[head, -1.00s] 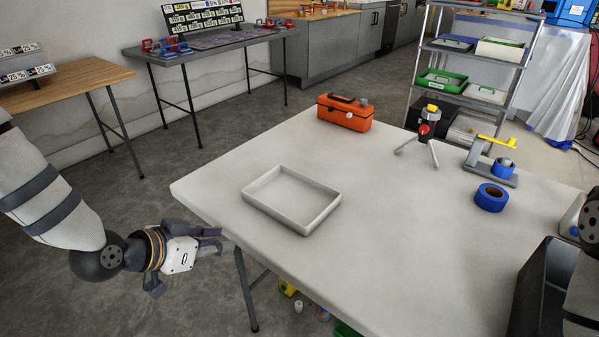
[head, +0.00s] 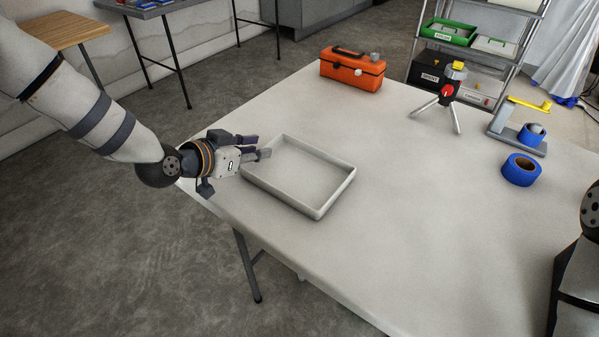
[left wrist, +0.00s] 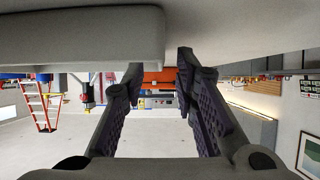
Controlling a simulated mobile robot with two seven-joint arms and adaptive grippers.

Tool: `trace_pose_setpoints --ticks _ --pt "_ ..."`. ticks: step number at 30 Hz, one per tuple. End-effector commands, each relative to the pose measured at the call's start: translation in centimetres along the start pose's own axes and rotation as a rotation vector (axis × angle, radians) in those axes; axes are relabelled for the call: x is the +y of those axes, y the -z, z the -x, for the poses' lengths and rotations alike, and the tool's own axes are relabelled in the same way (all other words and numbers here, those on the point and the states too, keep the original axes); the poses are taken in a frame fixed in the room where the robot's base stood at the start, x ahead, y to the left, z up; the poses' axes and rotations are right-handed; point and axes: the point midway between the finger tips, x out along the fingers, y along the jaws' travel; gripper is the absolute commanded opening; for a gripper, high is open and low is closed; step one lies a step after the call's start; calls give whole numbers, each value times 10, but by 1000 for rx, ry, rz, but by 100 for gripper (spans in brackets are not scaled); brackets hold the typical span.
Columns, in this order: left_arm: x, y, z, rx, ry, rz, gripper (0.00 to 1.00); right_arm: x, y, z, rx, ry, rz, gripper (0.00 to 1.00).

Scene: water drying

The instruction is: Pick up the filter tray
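The filter tray (head: 318,208) is a shallow, pale grey rectangular tray lying flat and empty on the white table. My left gripper (head: 263,146) is at the tray's left corner in the head view, low over the table, its fingers pointing right toward the rim. In the left wrist view the two dark fingers (left wrist: 159,66) are spread apart with nothing between them. That view looks upside down, and a grey wall, likely the tray's (left wrist: 85,38), fills its upper left. Whether a finger touches the rim cannot be told. My right gripper is out of view.
On the table (head: 400,250) stand an orange toolbox (head: 352,71), a small tripod (head: 447,97), a tape dispenser (head: 518,130) and a blue tape roll (head: 521,171). The table around the tray's front and right is clear.

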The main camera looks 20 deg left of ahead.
Motion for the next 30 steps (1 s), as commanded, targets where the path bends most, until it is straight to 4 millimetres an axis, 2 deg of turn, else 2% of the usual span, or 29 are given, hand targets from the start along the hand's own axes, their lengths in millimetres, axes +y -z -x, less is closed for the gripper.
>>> trace_pose_setpoints --ticks 1,3,9,12,13,25,30 --pt "0 -7 -9 -9 0 3 27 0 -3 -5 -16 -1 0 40" --pt "0 -4 -14 -5 0 3 27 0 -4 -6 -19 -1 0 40" --pt "0 -1 -13 -1 1 2 27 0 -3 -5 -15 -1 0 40" --pt "0 0 -13 -1 1 2 4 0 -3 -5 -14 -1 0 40" --pt "0 0 -13 -1 1 2 0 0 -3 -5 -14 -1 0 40" --pt "-1 1 -12 0 1 1 0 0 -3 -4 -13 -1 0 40" --pt "-1 22 -2 8 2 -2 0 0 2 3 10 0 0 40"
